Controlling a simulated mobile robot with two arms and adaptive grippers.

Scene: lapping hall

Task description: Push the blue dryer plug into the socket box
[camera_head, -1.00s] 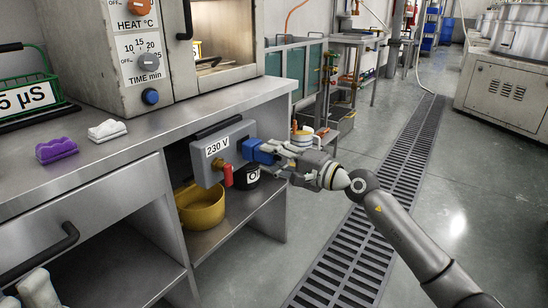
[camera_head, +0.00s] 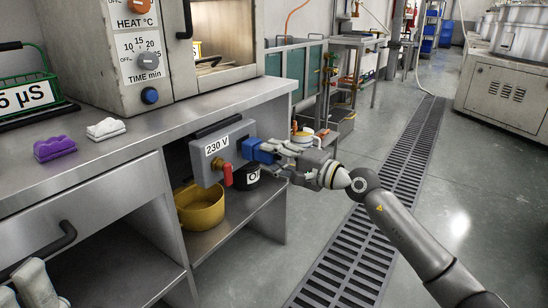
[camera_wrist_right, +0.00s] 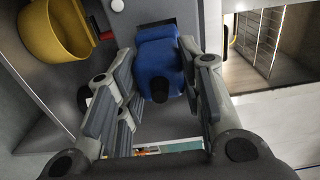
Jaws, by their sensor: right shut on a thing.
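The grey socket box (camera_head: 222,150), marked 230 V, hangs at the cabinet's side under the worktop, with a red lever (camera_head: 228,174) in front. The blue dryer plug (camera_head: 258,151) is at the box's right face; it also shows in the right wrist view (camera_wrist_right: 158,58). I cannot tell how deep it sits. My right gripper (camera_head: 280,150) is shut on the plug, with a finger on either side in the right wrist view (camera_wrist_right: 160,90). Pale fingers of my left gripper (camera_head: 35,284) show at the lower left corner, partly cut off.
A yellow bowl (camera_head: 201,208) and a dark container (camera_head: 246,178) stand on the shelf below the box. A purple block (camera_head: 54,147) and a white block (camera_head: 106,128) lie on the worktop (camera_head: 120,155). A floor grate (camera_head: 345,262) runs along the right.

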